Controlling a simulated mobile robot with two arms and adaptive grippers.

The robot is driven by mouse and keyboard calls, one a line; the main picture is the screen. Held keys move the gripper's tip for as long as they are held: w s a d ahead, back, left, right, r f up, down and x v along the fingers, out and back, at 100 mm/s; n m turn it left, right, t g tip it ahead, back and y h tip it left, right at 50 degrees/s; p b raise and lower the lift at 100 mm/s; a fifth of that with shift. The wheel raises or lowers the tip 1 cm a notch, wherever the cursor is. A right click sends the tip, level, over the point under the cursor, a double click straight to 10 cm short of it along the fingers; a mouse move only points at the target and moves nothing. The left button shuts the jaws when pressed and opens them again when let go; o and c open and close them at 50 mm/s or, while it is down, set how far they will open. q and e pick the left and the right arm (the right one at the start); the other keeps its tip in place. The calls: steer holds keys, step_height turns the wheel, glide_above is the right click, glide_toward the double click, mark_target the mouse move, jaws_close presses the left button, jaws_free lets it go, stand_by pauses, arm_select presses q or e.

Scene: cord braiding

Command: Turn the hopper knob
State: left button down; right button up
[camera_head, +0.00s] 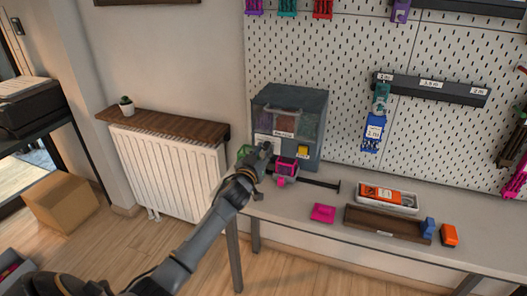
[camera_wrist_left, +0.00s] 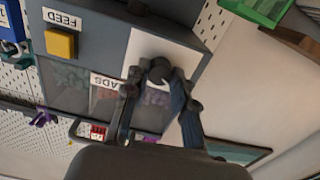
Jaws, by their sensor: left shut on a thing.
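The grey hopper (camera_head: 313,108) stands at the left end of the bench against the pegboard, with beads behind its clear front. In the left wrist view, the dark round knob (camera_wrist_left: 159,70) sits on a white plate (camera_wrist_left: 182,47) on the hopper face. My left gripper (camera_head: 265,150) is at the lower left of the hopper front. In the wrist view its fingers are shut on the knob, one on each side. In the head view the gripper hides the knob. A yellow button (camera_wrist_left: 61,43) is beside a FEED label. My right gripper is not in view.
A pink block (camera_head: 322,212), a light tray (camera_head: 405,209), a brown wooden tray (camera_head: 375,222) and an orange block (camera_head: 449,235) lie to the right. A radiator (camera_head: 165,165) is left of the bench.

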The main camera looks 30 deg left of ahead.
arm_select(q)
steer(key=m, duration=0.5)
steer(key=shift+m+p, duration=0.3)
steer(key=shift+p, duration=0.1)
steer(key=m, duration=0.5)
steer(key=shift+m, duration=0.4)
steer(key=shift+f, duration=0.1)
steer(key=c, duration=1.1)
jaws_free()
steer(key=v, duration=1.2)
